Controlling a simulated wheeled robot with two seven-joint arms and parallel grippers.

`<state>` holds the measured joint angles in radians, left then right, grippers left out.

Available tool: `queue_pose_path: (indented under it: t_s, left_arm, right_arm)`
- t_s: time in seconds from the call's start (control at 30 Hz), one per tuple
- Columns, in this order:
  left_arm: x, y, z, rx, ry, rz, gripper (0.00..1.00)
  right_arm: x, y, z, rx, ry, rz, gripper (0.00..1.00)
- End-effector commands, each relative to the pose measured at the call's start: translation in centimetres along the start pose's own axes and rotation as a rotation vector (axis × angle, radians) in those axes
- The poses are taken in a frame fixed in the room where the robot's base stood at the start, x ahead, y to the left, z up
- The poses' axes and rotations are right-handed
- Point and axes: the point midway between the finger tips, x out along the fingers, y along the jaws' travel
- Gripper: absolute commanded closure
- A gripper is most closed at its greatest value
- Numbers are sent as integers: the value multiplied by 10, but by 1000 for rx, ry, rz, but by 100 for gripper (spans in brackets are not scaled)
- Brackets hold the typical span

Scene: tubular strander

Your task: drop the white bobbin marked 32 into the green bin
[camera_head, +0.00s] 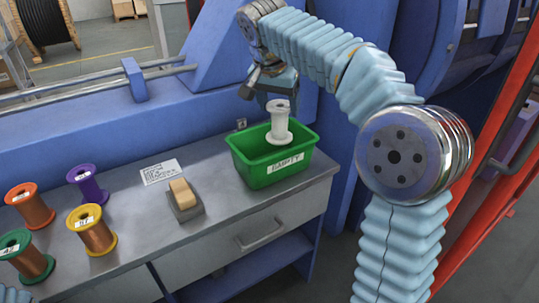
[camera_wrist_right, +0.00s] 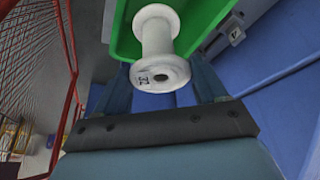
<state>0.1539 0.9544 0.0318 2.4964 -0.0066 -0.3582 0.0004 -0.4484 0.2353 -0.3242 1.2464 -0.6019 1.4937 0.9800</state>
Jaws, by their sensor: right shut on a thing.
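The white bobbin (camera_head: 279,122) is upright over the green bin (camera_head: 245,170), its lower end overlapping the bin's opening in the head view. I cannot tell whether it touches the bin floor. My right gripper (camera_head: 270,92) is at the bobbin's top end, shut on it. In the right wrist view the bobbin (camera_wrist_right: 157,40) shows between the two fingers, with the mark 32 on its near flange and the green bin (camera_wrist_right: 205,20) behind it. The bin bears a label reading EMPTY. My left gripper is not in view.
The bin stands at the right end of a grey bench (camera_head: 225,215). Orange (camera_head: 30,207), purple (camera_head: 88,186), yellow (camera_head: 92,230) and green (camera_head: 25,256) bobbins stand at the left. A tan-topped block (camera_head: 183,195) and a printed card (camera_head: 161,172) lie between. Blue machinery (camera_head: 100,125) rises behind.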

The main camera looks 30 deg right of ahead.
Motion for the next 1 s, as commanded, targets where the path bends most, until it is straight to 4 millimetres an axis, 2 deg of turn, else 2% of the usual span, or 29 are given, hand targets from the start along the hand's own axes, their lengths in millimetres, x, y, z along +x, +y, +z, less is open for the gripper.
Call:
queue_pose_path:
  t_s: [0.1,0.3,0.63,0.67,0.83,1.0]
  left_arm:
    - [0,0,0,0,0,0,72]
    - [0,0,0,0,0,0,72]
    - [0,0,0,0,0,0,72]
    - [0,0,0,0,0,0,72]
    - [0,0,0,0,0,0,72]
    - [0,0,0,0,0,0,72]
  right_arm:
    - [15,1,7,-2,-2,3,98]
    - [32,0,13,-1,-1,2,98]
    - [36,0,15,0,0,0,98]
    - [36,0,15,0,0,0,27]
    - [36,0,15,0,0,0,1]
    - [36,0,15,0,-1,0,0]
